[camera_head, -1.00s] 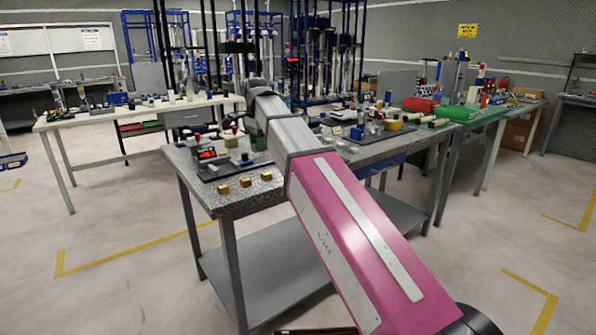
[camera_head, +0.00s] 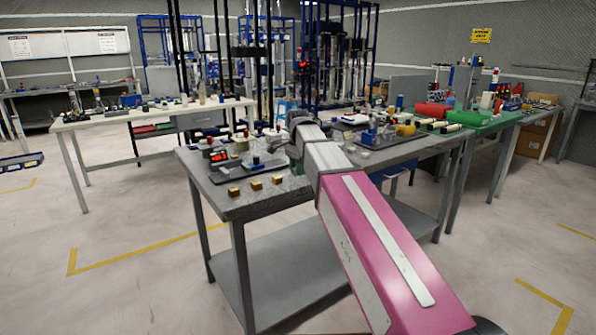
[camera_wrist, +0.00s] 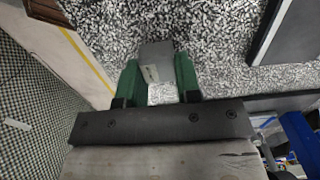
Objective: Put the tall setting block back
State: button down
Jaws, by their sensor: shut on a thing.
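The setting block (camera_wrist: 155,60) is a plain grey block in the wrist view. It sits between the green fingers of my gripper (camera_wrist: 158,82), which are shut on it. A pale speckled patch shows just below it, between the fingers; I cannot tell whether it is part of the block. The block is over the speckled top of the grey metal table (camera_wrist: 215,40); I cannot tell whether it touches. In the head view my arm reaches to this table (camera_head: 225,207), and the block and fingertips are too small or hidden to make out.
Three brass cubes (camera_head: 256,184) stand near the table's front left edge. A dark plate (camera_wrist: 290,30) lies at the upper right of the wrist view. Behind the cubes stand small instruments with a red display (camera_head: 218,155). More tools crowd the table's right part.

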jog(key=shift+f, duration=0.4)
jog(key=shift+f, duration=0.1)
jog(key=c, duration=0.8)
grip_release()
notch_tip(320, 180, up, 12)
